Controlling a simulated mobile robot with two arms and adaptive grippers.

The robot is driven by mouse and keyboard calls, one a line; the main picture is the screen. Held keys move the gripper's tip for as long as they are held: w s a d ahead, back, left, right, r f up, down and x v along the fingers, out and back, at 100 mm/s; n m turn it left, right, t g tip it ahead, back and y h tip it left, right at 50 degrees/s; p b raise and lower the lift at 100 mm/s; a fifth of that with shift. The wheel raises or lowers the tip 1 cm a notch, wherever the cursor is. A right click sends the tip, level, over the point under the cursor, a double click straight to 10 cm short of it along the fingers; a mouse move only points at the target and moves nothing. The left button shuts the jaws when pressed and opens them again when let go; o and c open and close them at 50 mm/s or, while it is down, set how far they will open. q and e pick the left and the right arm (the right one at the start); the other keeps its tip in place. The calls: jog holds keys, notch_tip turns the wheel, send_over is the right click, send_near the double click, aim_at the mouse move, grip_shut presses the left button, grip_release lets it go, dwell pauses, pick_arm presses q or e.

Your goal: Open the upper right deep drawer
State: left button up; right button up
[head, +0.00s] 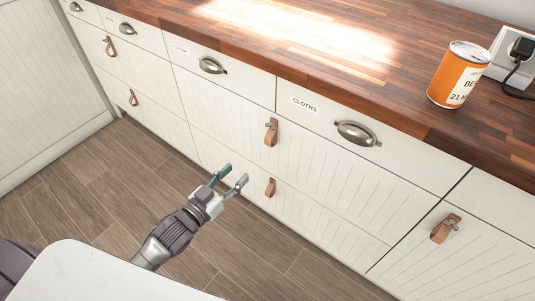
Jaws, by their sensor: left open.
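The white cabinet row has deep grooved drawer fronts with brown leather pulls, and every front I can see is shut. The upper deep drawer in the middle (330,165) has a leather pull (271,132). Another leather pull (445,229) is on a front at the far right, cut off by the picture edge. I cannot tell from this view which is the rightmost deep drawer. My left gripper (234,175) is open and empty, in front of the lower drawer, below and left of the middle upper pull and apart from it. My right gripper is not in view.
Shallow drawers with metal cup handles run above; one is labelled CLOTHS (304,104). A lower deep drawer's pull (270,187) is right of my gripper. The wooden counter (300,40) bears an orange can (455,75) near a plugged socket. Wood-look floor (110,170) is clear.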

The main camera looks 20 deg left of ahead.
aim_at(267, 142)
pick_arm(q)
jog(key=shift+t+h, duration=0.3)
jog(key=x, duration=0.4)
jog(key=r+b+x, duration=0.1)
jog(key=x, duration=0.3)
jog(key=r+b+x, duration=0.1)
jog(key=x, duration=0.4)
jog(key=shift+s+d, duration=0.2)
jog(key=shift+d, duration=0.15)
jog(key=shift+w+d, duration=0.2)
jog(key=shift+w, duration=0.3)
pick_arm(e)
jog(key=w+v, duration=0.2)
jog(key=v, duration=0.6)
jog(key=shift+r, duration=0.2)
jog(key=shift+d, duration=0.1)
pick_arm(q)
grip_shut()
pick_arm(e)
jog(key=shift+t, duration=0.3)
